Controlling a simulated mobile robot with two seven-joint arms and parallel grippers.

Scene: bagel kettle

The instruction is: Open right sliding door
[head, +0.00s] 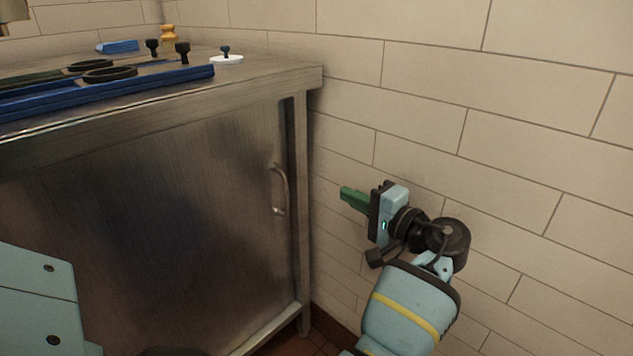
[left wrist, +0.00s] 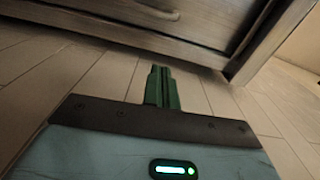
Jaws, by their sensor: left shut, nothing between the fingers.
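The right sliding door (head: 150,200) is a brushed-metal panel on the front of a steel cabinet. Its curved metal handle (head: 279,190) stands upright near the door's right edge. A narrow dark strip shows between that edge and the cabinet's right post. My left gripper (head: 352,200) is right of the handle, apart from it, in front of the tiled wall. Its green fingers point left and are shut with nothing between them. In the left wrist view, the shut fingers (left wrist: 161,88) point toward the cabinet's metal face (left wrist: 215,22). My right gripper is not in view.
The cabinet top (head: 262,72) carries blue trays (head: 190,78), dark rings (head: 110,74), small black-knobbed items and a white disc (head: 227,59). A tiled wall (head: 500,120) stands close on the right. The space directly before the handle looks clear.

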